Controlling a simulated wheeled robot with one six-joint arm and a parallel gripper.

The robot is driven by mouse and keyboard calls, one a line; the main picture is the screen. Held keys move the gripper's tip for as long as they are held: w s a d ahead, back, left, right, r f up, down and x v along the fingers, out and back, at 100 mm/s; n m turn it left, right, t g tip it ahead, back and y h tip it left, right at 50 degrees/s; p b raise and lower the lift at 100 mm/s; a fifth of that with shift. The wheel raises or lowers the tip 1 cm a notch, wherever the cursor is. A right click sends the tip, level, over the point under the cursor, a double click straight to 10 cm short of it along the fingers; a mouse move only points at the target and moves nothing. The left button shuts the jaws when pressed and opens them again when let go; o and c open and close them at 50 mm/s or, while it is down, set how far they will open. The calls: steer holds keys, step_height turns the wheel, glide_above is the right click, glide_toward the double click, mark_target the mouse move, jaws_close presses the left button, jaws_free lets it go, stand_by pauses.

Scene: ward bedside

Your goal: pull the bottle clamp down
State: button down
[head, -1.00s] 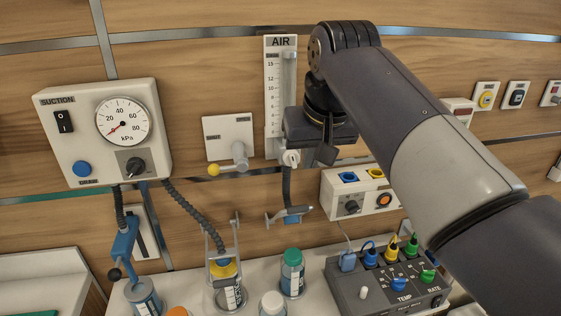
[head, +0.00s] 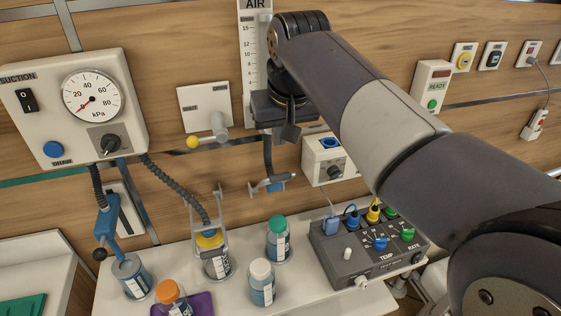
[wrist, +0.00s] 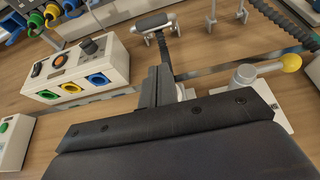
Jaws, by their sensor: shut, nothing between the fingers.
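The bottle clamp (head: 222,222) appears to be the metal frame around the upright yellow-capped bottle (head: 212,258) on the white counter. Its top bar stands above the cap in the head view. In the wrist view, what looks like a part of this frame (wrist: 243,10) shows at the top edge, and the bottle is out of view. My gripper (head: 290,132) is up by the wall below the AIR scale, above and right of the clamp and apart from it. Its dark fingers also show in the wrist view (wrist: 155,88), shut with nothing between them.
A grey bar handle (head: 268,187) hangs below my gripper. A yellow-knobbed wall valve (head: 218,125) is to the left. A corrugated hose (head: 175,185) runs down to the clamp area. Green-capped (head: 278,242), white-capped (head: 262,285) and orange-capped (head: 170,297) bottles stand nearby. A grey control box (head: 340,258) sits right.

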mark_target(281, 175)
step_height(281, 175, down, 5)
steer(key=shift+w+f, duration=0.1)
steer(key=shift+f, duration=0.05)
steer(key=shift+s+f, duration=0.2)
steer(key=shift+f, duration=0.5)
steer(key=shift+f, duration=0.15)
